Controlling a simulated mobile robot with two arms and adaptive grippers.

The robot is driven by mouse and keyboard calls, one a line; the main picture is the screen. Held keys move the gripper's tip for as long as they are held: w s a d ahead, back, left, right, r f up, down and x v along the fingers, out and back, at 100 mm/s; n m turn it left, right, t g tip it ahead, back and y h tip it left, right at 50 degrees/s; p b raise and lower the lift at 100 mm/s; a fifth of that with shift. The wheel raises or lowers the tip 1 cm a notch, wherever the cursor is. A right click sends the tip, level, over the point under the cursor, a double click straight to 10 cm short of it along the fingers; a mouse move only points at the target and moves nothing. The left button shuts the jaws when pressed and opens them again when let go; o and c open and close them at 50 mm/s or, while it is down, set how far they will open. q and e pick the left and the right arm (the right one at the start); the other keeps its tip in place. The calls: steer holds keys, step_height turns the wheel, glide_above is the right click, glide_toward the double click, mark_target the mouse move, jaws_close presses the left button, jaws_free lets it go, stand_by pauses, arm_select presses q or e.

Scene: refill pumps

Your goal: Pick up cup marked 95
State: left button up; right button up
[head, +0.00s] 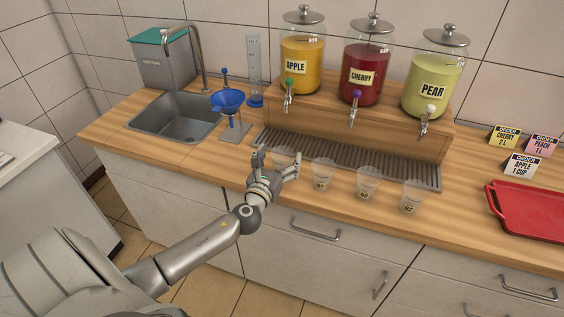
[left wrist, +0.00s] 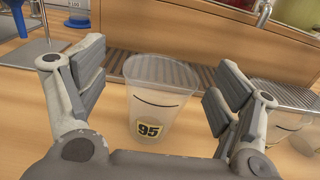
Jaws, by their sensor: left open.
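The cup marked 95 (left wrist: 158,100) is a clear, empty-looking plastic cup with a black 95 on a yellow label. It stands upright on the wooden counter, between the spread fingers of my left gripper (head: 277,161). Both fingers are apart from it, with a gap on each side in the left wrist view. In the head view this cup (head: 284,154) is partly hidden behind the gripper. My left gripper is open and empty. My right gripper is not in view.
Three more clear cups (head: 322,174) stand in a row to the right, before the drip tray (head: 345,157). Behind are the apple, cherry and pear dispensers (head: 365,62). A blue funnel (head: 228,101) on a stand and a sink (head: 176,122) are left. A red tray (head: 530,212) lies right.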

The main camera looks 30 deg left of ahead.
arm_select(q)
steer(key=shift+x, duration=1)
steer(key=shift+d+f, duration=0.1)
steer(key=c, duration=0.8)
